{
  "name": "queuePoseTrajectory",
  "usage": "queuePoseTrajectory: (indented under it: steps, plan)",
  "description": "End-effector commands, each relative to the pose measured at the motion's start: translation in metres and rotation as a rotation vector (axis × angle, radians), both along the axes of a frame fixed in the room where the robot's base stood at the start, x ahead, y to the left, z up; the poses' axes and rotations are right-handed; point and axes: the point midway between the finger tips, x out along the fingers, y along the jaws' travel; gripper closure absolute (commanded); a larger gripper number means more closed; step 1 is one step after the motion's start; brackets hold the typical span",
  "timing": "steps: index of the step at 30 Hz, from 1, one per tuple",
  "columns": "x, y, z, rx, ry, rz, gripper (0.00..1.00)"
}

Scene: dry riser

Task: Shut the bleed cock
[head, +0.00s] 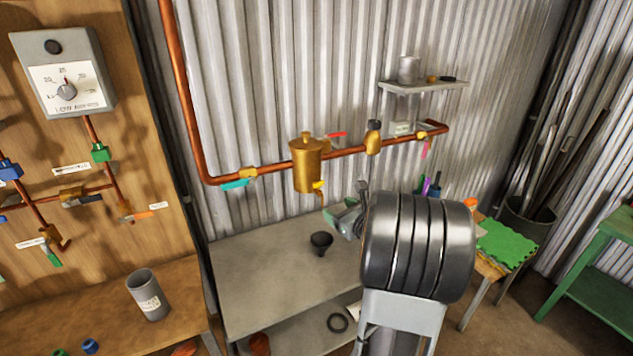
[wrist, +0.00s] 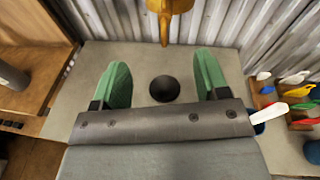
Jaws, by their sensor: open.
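A brass pot (head: 307,165) hangs on the copper pipe along the corrugated wall. A small cock with a yellow lever (head: 319,185) sits on a thin outlet at its lower right. I take this for the bleed cock; its lever is too small to read clearly. A brass part (wrist: 167,25) shows at the top of the wrist view, with no lever visible. My gripper (wrist: 160,68) is open, its green fingers apart and empty, above the bench and short of the brass part. In the head view my arm partly hides it.
A black funnel (head: 321,241) stands on the grey bench (head: 255,275) below the pot, seen between my fingers in the wrist view. Other levers on the pipe are teal (head: 235,184), red (head: 337,134) and pink (head: 424,149). Coloured handles (wrist: 290,95) stand to the right.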

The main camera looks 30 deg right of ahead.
Motion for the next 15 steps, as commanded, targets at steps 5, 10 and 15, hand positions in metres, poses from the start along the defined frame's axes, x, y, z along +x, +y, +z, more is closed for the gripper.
queuePoseTrajectory:
  steps: [5, 10, 15]
  plan:
    - [-0.02, -0.007, 0.019, 0.119, -0.126, -0.019, 0.32]
    - [-0.014, -0.009, 0.025, 0.147, -0.157, -0.02, 0.32]
    - [0.016, -0.01, 0.026, 0.147, -0.157, -0.019, 0.32]
